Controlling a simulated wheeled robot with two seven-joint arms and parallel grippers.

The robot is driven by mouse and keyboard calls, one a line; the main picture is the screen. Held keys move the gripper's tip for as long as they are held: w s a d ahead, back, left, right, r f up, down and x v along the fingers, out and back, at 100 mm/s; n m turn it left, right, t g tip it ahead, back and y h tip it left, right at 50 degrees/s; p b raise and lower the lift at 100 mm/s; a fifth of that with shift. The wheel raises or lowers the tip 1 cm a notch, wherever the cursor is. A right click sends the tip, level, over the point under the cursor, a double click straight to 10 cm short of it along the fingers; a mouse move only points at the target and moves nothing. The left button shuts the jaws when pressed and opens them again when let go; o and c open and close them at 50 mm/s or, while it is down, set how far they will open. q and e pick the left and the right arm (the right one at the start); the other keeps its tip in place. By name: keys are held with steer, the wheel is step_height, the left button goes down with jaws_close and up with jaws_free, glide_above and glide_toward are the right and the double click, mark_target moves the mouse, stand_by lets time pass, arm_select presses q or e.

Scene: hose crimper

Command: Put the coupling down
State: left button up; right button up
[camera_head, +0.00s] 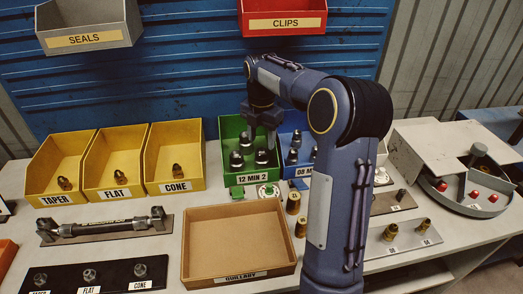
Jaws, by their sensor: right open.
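Several dark, silvery couplings (237,160) stand in this bin, just below the fingertips. One coupling (261,157) is close under the fingers; whether they touch it cannot be told. My left gripper is not in view.
A blue bin (304,172) with similar parts adjoins on the right, partly behind my right arm. Yellow bins (174,187) with brass fittings stand left. A brown tray (240,225) in front is empty. A hose assembly (103,226) lies on a plate at left. A round turntable (470,196) with red parts is at right.

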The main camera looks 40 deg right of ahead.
mark_target(262, 151)
steer(key=shift+r, duration=1.8)
steer(key=s+a+m+t+y, duration=0.3)
steer(key=s+a+m+t, duration=0.1)
steer(key=s+a+m, duration=1.25)
steer(key=s+a+f+m+t, duration=0.1)
steer(key=s+a+f+m, duration=0.3)
steer(key=s, duration=0.5)
steer(key=shift+f+m+t+y, duration=0.3)
steer(key=shift+m+y, duration=0.1)
steer(key=shift+m, duration=0.85)
